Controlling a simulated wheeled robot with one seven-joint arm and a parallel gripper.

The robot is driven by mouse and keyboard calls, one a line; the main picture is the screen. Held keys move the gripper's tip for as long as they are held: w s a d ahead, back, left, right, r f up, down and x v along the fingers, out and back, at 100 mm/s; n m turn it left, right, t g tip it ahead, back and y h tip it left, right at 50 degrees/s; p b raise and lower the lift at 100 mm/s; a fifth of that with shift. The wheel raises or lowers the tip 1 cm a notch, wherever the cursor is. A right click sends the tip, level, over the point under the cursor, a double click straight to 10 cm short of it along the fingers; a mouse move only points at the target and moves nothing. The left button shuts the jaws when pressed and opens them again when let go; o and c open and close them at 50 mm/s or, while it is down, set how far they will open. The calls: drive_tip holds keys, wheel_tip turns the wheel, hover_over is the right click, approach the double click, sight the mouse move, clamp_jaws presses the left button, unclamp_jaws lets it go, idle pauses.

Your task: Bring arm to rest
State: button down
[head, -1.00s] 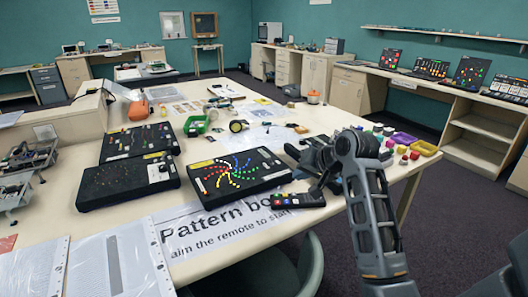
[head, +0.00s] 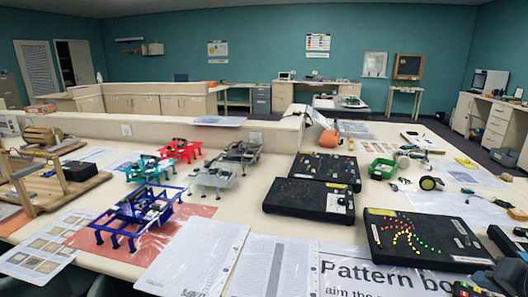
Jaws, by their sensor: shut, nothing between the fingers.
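My gripper (head: 500,278) shows only in part, as dark grey shapes at the lower right corner of the head view. It is shut and I see nothing held in it. The rest of my arm is outside the picture. The gripper is low at the table's right side, just right of and nearer than the black pattern board (head: 385,250) with its lit spiral of coloured dots. A dark remote (head: 464,289) with coloured buttons is partly visible beside it at the bottom edge.
More black boards (head: 308,199) lie left of the pattern board. Blue (head: 135,215), red, teal and grey mechanical models stand further left. Printed sheets (head: 195,255) cover the front.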

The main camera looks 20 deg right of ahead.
drive_tip(key=shift+n+t, duration=0.7)
drive_tip(key=a+f, duration=0.1)
drive_tip(key=a, duration=0.3)
drive_tip(key=w+a+f, duration=0.1)
drive_tip(key=a+f, duration=0.1)
drive_tip(key=a, duration=0.2)
drive_tip(key=a+f, duration=0.2)
drive_tip(key=a, duration=0.3)
drive_tip(key=shift+w, duration=0.4)
drive_tip(key=s+a+f+n+t, duration=0.1)
drive_tip(key=s+a+n, duration=0.1)
drive_tip(key=s+a, duration=0.55)
drive_tip(key=s+a+f+n+t, duration=0.15)
drive_tip(key=s+a, duration=0.25)
drive_tip(key=a, duration=0.6)
drive_tip(key=s+a+r+n+t+y, duration=0.1)
drive_tip(key=s+a+r+n+y, duration=0.1)
drive_tip(key=s+r+n, duration=0.2)
drive_tip(key=s+a+r+n+t+y+b, duration=0.1)
drive_tip(key=s+r+n, duration=0.3)
drive_tip(key=s, duration=0.6)
drive_tip(key=shift+a+r+n+y, duration=0.15)
drive_tip(key=shift+a+n+y, duration=0.35)
drive_tip(key=shift+a, duration=0.2)
